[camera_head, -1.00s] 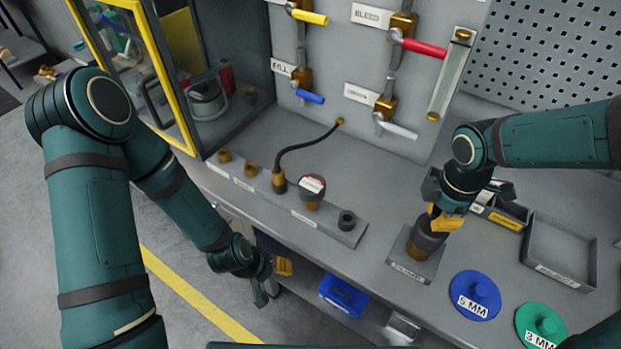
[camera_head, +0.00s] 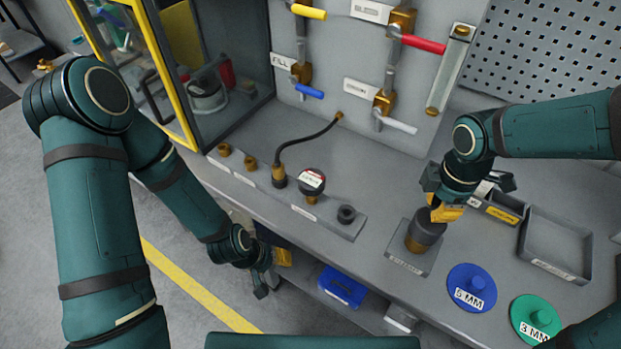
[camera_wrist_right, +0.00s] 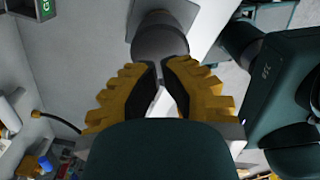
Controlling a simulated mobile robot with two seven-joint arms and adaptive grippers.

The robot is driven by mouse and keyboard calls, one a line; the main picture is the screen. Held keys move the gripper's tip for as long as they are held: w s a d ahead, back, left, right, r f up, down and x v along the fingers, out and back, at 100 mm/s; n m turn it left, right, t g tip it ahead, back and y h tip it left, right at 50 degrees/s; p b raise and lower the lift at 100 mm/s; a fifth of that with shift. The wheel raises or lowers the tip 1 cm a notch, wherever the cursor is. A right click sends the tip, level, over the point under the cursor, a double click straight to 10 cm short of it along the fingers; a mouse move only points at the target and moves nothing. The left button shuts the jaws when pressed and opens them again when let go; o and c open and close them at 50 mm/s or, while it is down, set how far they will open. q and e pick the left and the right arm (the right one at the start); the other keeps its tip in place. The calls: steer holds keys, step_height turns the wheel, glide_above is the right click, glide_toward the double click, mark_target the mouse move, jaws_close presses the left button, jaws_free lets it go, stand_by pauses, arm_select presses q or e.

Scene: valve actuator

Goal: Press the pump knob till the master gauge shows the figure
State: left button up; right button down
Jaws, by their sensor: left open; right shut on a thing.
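The pump knob (camera_head: 427,229) is a dark round cap on a brass stem, on a grey labelled plate (camera_head: 402,262) at the bench's front. My right gripper (camera_head: 440,212) is at the top of the knob with its yellow fingers close together; in the right wrist view the fingertips (camera_wrist_right: 161,68) meet at the dark knob (camera_wrist_right: 160,38). The contact is partly hidden. A round dark gauge (camera_head: 312,181) with a white and red face stands on the bench strip; its figure is too small to read. My left gripper (camera_head: 264,284) is open and empty, low before the bench.
A black hose (camera_head: 303,145) runs from a brass fitting to the upright panel. Valves with yellow, blue, red and white handles are on the panel. A blue disc (camera_head: 471,291), a green disc (camera_head: 535,319) and an empty grey tray (camera_head: 556,245) lie right of the knob.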

steer(key=shift+r, duration=0.15)
step_height(320, 180, up, 5)
steer(key=p, duration=0.4)
steer(key=shift+p, duration=0.3)
stand_by(0.4)
